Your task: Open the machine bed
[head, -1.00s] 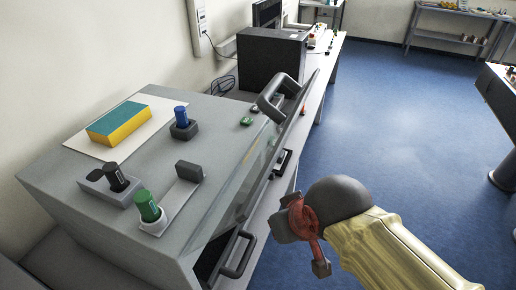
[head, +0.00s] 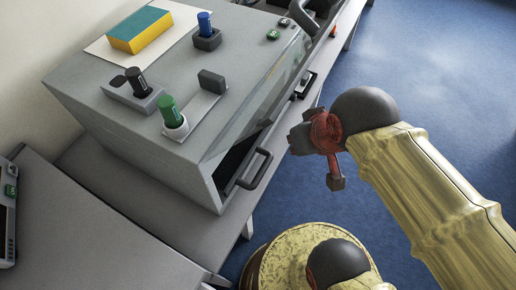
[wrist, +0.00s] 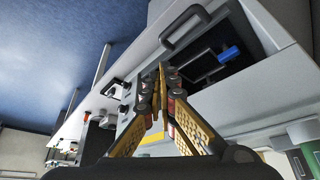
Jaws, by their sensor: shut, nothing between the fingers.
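The machine is a big grey box (head: 130,140) on the table, with a sloping clear front panel (head: 262,100). A dark looped handle (head: 258,170) stands out low at its front, beside a dark opening (head: 235,160). In the wrist view, this handle (wrist: 186,28) is at the top, beyond my fingertips, with the dark opening (wrist: 205,66) and a blue part (wrist: 229,54) to its right. My gripper (wrist: 160,70) is shut and empty, its fingertips apart from the handle. In the head view, my wrist is right of the machine front, and the fingertips are hard to make out.
On the machine top are a green knob (head: 168,110), a black knob (head: 136,82), a blue knob (head: 205,23) and a yellow-green block (head: 139,30). A grey worktop (head: 95,235) adjoins at the near left. The blue floor (head: 430,90) to the right is clear.

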